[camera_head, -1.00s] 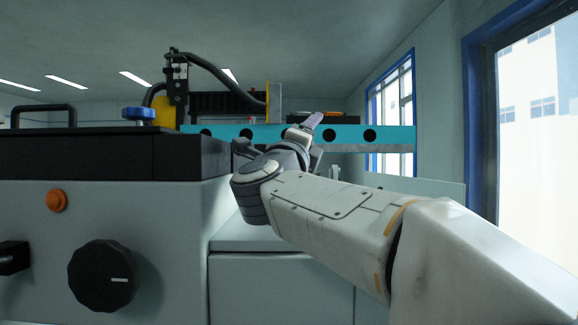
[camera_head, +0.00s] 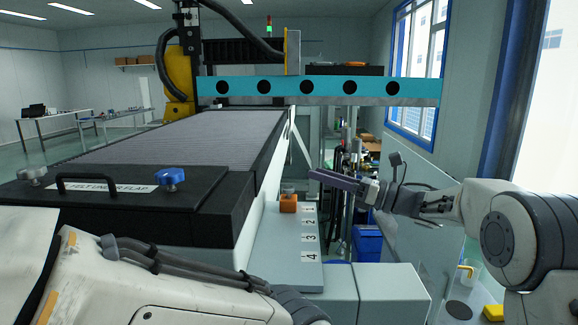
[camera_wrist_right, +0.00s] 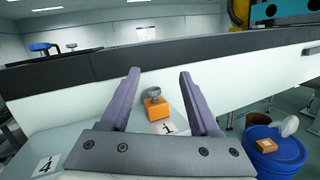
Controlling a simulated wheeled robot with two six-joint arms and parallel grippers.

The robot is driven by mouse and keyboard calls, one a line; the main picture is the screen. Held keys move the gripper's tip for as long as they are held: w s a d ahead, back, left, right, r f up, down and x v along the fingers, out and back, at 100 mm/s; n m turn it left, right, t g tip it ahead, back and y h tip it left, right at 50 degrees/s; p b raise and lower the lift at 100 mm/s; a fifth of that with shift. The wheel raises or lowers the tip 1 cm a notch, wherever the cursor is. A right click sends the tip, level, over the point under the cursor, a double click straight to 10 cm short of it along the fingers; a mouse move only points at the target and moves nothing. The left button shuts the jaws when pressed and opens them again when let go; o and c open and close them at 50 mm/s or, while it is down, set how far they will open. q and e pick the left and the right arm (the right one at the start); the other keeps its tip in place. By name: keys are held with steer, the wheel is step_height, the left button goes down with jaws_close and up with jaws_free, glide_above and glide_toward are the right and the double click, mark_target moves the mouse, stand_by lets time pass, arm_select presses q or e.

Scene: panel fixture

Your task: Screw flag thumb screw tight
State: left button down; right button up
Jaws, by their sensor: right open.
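A small grey flag-shaped thumb screw (camera_head: 288,189) stands upright on an orange block (camera_head: 288,204) on the grey side shelf. In the right wrist view the flag screw (camera_wrist_right: 154,92) and orange block (camera_wrist_right: 157,109) show between my fingers, beyond them. My right gripper (camera_head: 315,174) has purple fingers and is to the right of and slightly above the screw in the head view. Its fingers (camera_wrist_right: 159,72) are spread apart with nothing between their tips. How far the screw is threaded in cannot be told. My left arm crosses the lower left; its gripper is out of view.
The shelf (camera_head: 268,255) carries several numbered labels in front of the block. The machine's black edge (camera_head: 225,215) rises left of it, with a blue knob (camera_head: 170,179) and black handle on top. A blue bin (camera_wrist_right: 275,150) stands right of the shelf.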

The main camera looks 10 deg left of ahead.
mark_target(289, 187)
step_height(289, 187, down, 4)
steer(key=s+d+n+g+h+p, duration=0.1)
steer(key=d+n+g+h, duration=0.1)
steer(key=n, duration=0.1)
steer(key=a+p, duration=0.4)
steer(key=a, duration=0.4)
steer(key=shift+w+a, duration=0.15)
steer(key=shift+a, duration=0.25)
steer(key=shift+w+a+f+p, duration=0.15)
steer(key=shift+a+p, duration=0.25)
steer(key=shift+a, duration=0.2)
arm_select(q)
step_height(289, 187, up, 7)
steer(key=shift+f, duration=0.1)
arm_select(e)
jaws_close()
arm_select(q)
steer(key=shift+f, duration=0.15)
